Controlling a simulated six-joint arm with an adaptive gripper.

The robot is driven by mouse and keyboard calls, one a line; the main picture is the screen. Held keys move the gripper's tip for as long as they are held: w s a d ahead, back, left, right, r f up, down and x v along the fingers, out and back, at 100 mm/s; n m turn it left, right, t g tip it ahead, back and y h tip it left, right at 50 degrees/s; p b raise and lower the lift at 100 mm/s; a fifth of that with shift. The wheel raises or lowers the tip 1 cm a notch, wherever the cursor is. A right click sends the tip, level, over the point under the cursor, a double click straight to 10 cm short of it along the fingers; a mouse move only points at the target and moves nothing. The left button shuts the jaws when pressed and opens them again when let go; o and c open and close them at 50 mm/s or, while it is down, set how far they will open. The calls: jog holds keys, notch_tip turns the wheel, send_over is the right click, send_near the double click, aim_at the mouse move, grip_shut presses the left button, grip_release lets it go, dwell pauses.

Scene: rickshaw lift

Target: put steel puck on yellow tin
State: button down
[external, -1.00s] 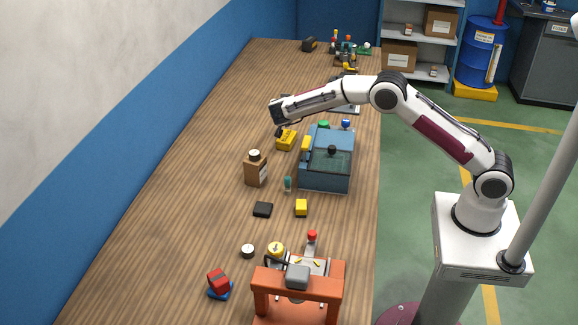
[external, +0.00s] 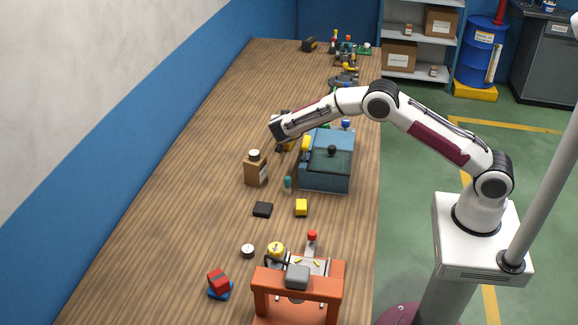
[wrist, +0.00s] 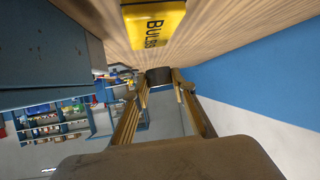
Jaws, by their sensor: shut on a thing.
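My gripper (external: 280,147) is low over the table, at the left of the blue machine, beside or just above the yellow tin (external: 289,147). In the wrist view the two fingers (wrist: 160,88) are shut on a dark grey round piece, which looks like the steel puck (wrist: 158,75). In that view the yellow tin (wrist: 155,22), lettered BULBS, lies just past the puck. I cannot tell whether puck and tin touch. The gripper hides most of the tin in the external view, and the puck is not clear there.
The blue machine (external: 326,170) stands close to the right of the gripper. A brown box (external: 256,170) with a round white top stands nearer the camera. An orange frame (external: 298,285) fills the near end.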

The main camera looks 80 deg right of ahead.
jog(key=shift+f, duration=1.6)
jog(key=shift+f, duration=0.2)
jog(key=c, duration=1.7)
grip_release()
jog(key=shift+r, duration=0.1)
jog(key=shift+r, duration=0.15)
jog(key=shift+v, duration=5.95)
